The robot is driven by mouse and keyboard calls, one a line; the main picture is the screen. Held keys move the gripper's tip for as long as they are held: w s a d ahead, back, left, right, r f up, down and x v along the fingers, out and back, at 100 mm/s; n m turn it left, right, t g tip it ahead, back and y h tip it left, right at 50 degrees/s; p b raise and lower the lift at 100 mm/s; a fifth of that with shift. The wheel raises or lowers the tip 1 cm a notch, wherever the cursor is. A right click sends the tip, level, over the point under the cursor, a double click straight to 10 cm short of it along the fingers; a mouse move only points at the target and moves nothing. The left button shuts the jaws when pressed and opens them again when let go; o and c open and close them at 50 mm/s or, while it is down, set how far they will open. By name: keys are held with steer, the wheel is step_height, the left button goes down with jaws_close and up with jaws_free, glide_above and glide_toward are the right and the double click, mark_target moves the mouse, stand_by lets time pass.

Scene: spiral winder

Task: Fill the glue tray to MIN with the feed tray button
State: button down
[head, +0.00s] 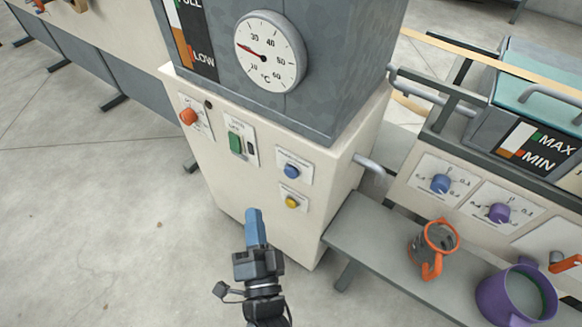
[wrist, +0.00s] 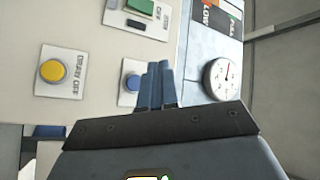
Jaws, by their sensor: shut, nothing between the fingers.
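The blue button (head: 291,171) is on the front of the cream cabinet, above the yellow button (head: 292,202). In the wrist view, the yellow button (wrist: 52,71) has a label that seems to read TRAY OFF. The blue button (wrist: 132,83) shows just left of my fingers, which partly cover its plate; its label is unreadable. My gripper (head: 254,212) is shut and empty, in front of the cabinet, left of and below the blue button in the head view. Its blue fingertips (wrist: 157,68) are together. The glue tray's MAX/MIN gauge (head: 537,147) is at right; I cannot read its level.
A green switch (head: 236,143) and an orange knob (head: 188,116) are on the same panel. A dial (head: 270,51) sits above. A grey handle (head: 370,165) sticks out right of the cabinet. An orange-rimmed jug (head: 423,257) and a purple pot (head: 510,303) stand on the shelf.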

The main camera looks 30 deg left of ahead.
mark_target(291, 173)
steer(key=w+b, duration=0.5)
steer(key=w, duration=0.3)
steer(key=shift+w+d, duration=0.3)
steer(key=shift+w, duration=0.1)
steer(key=shift+w+b, duration=0.1)
steer(key=shift+b, duration=0.3)
stand_by(1.6)
steer(key=shift+w+b, duration=0.3)
steer(key=shift+w+d+b, duration=0.1)
steer(key=shift+w+b, duration=0.35)
stand_by(1.8)
steer(key=shift+s, duration=0.1)
stand_by(1.4)
steer(key=shift+s+p, duration=0.65)
steer(key=shift+s, duration=0.15)
